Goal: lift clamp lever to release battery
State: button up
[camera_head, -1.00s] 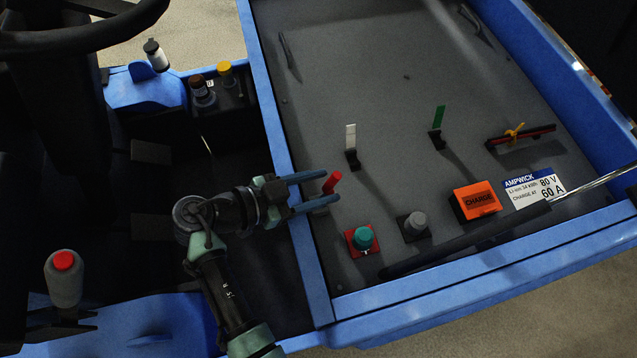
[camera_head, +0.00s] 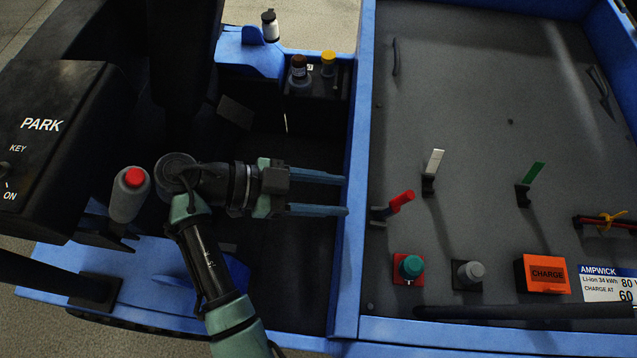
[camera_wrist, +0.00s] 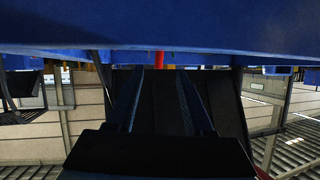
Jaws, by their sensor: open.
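Three levers stand on the grey deck (camera_head: 470,110): a red lever (camera_head: 402,200), a white lever (camera_head: 435,161) and a green lever (camera_head: 537,172). Which one is the clamp lever, I cannot tell. The red one leans up to the right from its black base. My gripper (camera_head: 346,195) is open and empty, with its fingertips at the blue rim, left of the red lever and apart from it. In the wrist view, a red upright piece (camera_wrist: 158,60), perhaps that lever, shows beyond the open fingers (camera_wrist: 160,78). The battery is not clearly identifiable.
A teal knob (camera_head: 411,267), a grey knob (camera_head: 471,273) and an orange CHARGE box (camera_head: 546,274) stand near the deck's front. A blue rim (camera_head: 352,150) edges the deck. A red-topped handle (camera_head: 131,195) and the PARK console (camera_head: 50,125) are at left.

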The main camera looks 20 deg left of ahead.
jog(key=shift+p+v, duration=0.6)
jog(key=shift+v, duration=0.45)
jog(key=shift+c, duration=0.2)
